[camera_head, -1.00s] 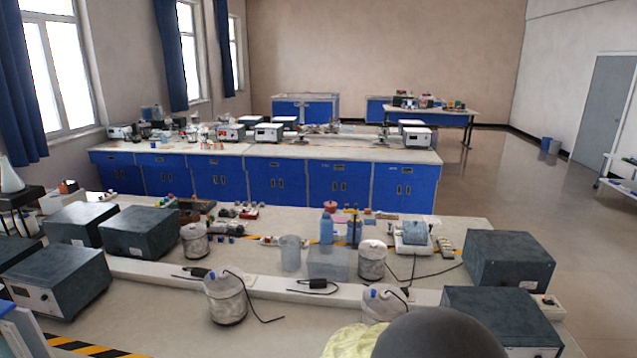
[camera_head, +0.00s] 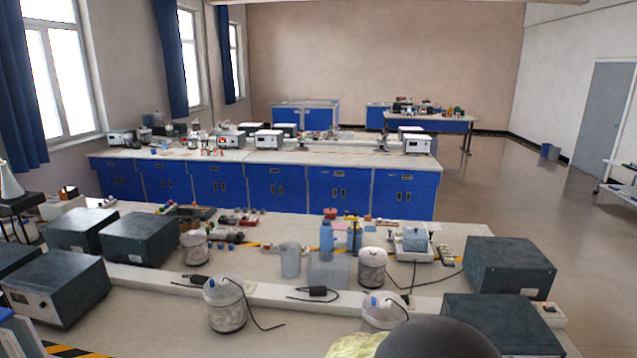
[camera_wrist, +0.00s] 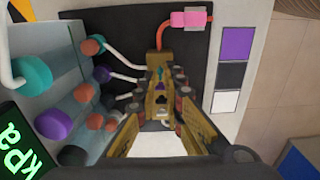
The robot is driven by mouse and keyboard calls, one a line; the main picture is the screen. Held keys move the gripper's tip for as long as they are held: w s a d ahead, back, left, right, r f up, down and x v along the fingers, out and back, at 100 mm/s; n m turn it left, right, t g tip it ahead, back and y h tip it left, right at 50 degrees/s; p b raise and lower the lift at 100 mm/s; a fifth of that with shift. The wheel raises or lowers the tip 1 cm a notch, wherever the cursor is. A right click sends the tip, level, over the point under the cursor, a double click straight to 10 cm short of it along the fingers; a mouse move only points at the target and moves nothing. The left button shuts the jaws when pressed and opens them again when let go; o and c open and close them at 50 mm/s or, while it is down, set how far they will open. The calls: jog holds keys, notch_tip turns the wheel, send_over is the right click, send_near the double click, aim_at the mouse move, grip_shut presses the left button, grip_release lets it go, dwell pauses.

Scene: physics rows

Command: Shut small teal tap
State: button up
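In the wrist view a small teal tap knob (camera_wrist: 102,54) sits at the upper left, partly behind a salmon knob (camera_wrist: 93,46), with a white lever running to the right. A larger teal knob (camera_wrist: 32,75) is farther left with its own white lever. My gripper (camera_wrist: 161,82) is in the middle of the wrist view, right of the knobs and apart from them. Its yellow fingers run together at their tips and look shut, with nothing clearly held. The gripper and the taps cannot be made out in the head view.
Purple knobs (camera_wrist: 53,124) and more salmon knobs stand on the same panel. A pink block (camera_wrist: 190,19) with an orange tube lies above my gripper. A green-lettered display (camera_wrist: 25,145) is at lower left. The head view shows a crowded bench with grey boxes (camera_head: 508,267).

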jog(key=shift+c, duration=0.5)
grip_shut()
jog(key=m, duration=0.5)
jog(key=shift+p, duration=0.35)
jog(key=shift+m, duration=1)
jog(key=m, duration=0.3)
jog(key=shift+m+p, duration=0.35)
jog(key=shift+m, duration=0.05)
jog(key=m, duration=0.3)
